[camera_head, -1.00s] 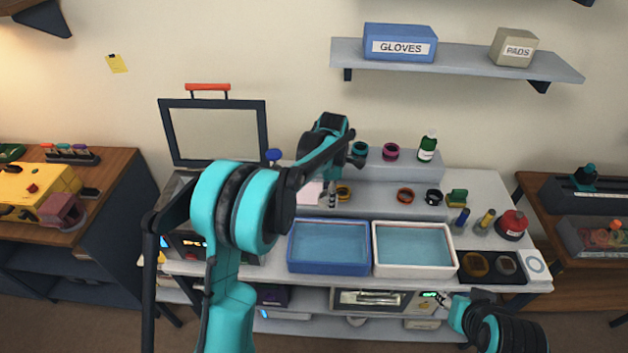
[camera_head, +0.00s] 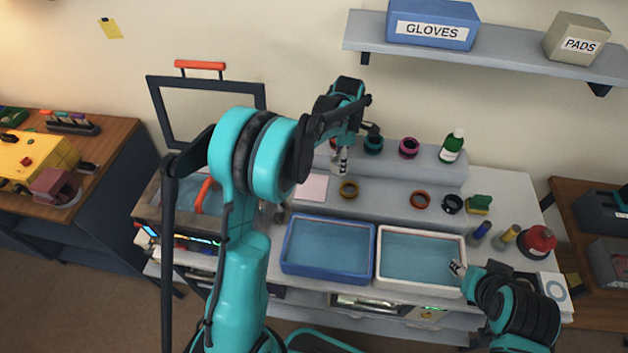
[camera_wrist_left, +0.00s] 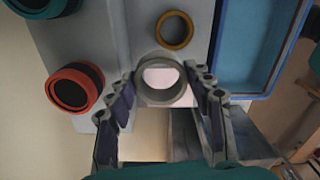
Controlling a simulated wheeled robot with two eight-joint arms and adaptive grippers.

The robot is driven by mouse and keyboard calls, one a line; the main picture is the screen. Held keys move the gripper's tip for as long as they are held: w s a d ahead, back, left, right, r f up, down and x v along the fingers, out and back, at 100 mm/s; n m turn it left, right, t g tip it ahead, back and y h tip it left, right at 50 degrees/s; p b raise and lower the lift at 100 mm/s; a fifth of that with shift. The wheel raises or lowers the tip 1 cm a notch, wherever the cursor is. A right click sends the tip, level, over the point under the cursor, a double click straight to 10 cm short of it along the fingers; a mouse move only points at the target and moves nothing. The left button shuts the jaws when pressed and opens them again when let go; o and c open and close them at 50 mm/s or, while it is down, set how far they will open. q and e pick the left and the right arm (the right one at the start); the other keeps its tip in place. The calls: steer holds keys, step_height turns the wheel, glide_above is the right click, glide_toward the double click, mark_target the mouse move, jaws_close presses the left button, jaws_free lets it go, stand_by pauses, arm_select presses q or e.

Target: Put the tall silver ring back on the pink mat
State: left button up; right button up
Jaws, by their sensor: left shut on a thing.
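The silver ring (camera_wrist_left: 146,86) is between my left gripper's fingertips (camera_wrist_left: 160,92) in the left wrist view, and the gripper is shut on it. The pink mat (camera_head: 312,190) lies on the bench left of the yellow ring. In the wrist view it shows through and just below the held ring, apart from it. In the head view my left gripper (camera_head: 341,161) hangs above and right of the mat, and the ring is too small to make out. My right gripper (camera_head: 457,268) is by the white tray's right edge; its jaws are too small to read.
A yellow ring (camera_head: 349,190) stands close right of the mat. A red ring (camera_wrist_left: 75,88) and a teal ring (camera_head: 373,145) sit on the raised step (camera_head: 425,167) behind. A blue tray (camera_head: 283,254) and a white tray (camera_head: 379,256) are in front.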

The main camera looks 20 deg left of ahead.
arm_select(q)
steer(key=b, duration=0.1)
glide_above(313, 187)
step_height(313, 187, down, 5)
steer(key=shift+f, duration=0.1)
steer(key=shift+w+a+f+b, duration=0.1)
steer(key=shift+f+b, duration=0.55)
steer(key=shift+f, duration=1.35)
steer(key=shift+f, duration=0.1)
steer(key=o, duration=1.1)
steer(key=shift+o, duration=0.2)
